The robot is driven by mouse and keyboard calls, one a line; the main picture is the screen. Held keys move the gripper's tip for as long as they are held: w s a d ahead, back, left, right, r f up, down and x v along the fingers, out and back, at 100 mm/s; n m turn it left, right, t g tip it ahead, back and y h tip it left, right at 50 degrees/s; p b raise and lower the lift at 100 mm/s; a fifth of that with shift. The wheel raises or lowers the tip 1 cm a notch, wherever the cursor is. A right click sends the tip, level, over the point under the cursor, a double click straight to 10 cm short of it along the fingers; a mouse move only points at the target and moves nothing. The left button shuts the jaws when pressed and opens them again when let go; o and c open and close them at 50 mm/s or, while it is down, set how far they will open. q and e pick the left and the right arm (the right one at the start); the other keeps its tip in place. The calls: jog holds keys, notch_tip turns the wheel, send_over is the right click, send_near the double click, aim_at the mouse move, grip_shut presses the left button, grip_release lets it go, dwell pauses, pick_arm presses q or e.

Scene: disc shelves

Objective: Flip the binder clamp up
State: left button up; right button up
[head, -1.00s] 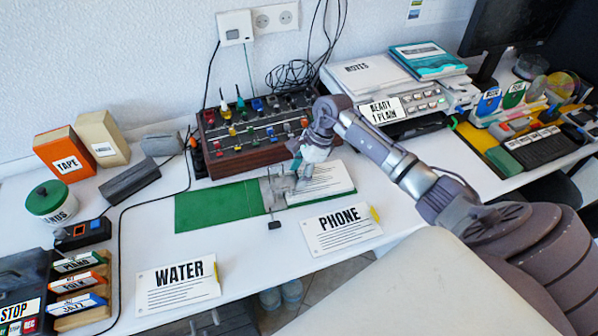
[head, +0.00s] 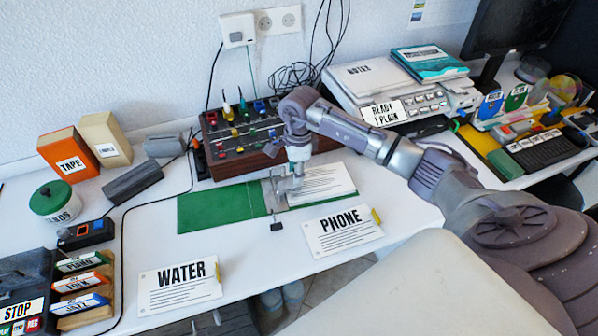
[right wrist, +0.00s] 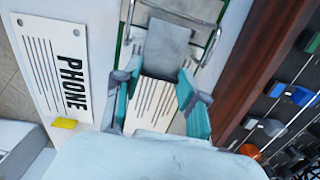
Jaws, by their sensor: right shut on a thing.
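The binder clamp (head: 268,193) is a grey metal plate with wire parts on the green binder board (head: 222,207), at the left edge of a printed sheet (head: 322,184). My right gripper (head: 291,190) points down at the clamp's right side. In the right wrist view, my teal fingers (right wrist: 161,66) stand on both sides of the clamp's grey plate (right wrist: 165,42) and are shut on it. A curved wire of the clamp shows beyond the fingertips. The exact contact is partly hidden in the head view. My left gripper is out of view.
A control box with colored knobs (head: 236,163) stands close behind the board. The PHONE card (head: 341,231) and WATER card (head: 179,287) lie toward the table's front edge. A black cable runs left of the board. White table is bare between the cards.

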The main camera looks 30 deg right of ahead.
aim_at(280, 186)
jog(key=h, duration=0.1)
jog(key=a+r+g+h, duration=0.1)
jog(key=shift+w+a+r+h, duration=0.1)
jog(key=shift+w+a+h, duration=0.15)
jog(key=shift+w+h, duration=0.15)
jog(key=h, duration=0.1)
jog(key=a+h+b, duration=0.1)
jog(key=shift+w+a+r+g+h, duration=0.2)
jog(key=shift+a+r+g+h, duration=0.1)
jog(key=shift+g, duration=0.1)
jog(key=shift+w+a+g+h, duration=0.15)
jog(key=shift+a+g+h, duration=0.25)
jog(key=shift+h, duration=0.4)
jog(key=a+h, duration=0.1)
jog(key=h, duration=0.1)
jog(key=shift+w+a+g+h, duration=0.3)
jog(key=shift+a+g+h, duration=0.1)
jog(key=shift+w+a+f+g+h, duration=0.15)
jog(key=shift+a+g+h, duration=0.25)
jog(key=shift+h, duration=0.4)
jog(key=shift+a+f, duration=0.1)
jog(key=o, duration=1.2)
jog(key=shift+c, duration=0.2)
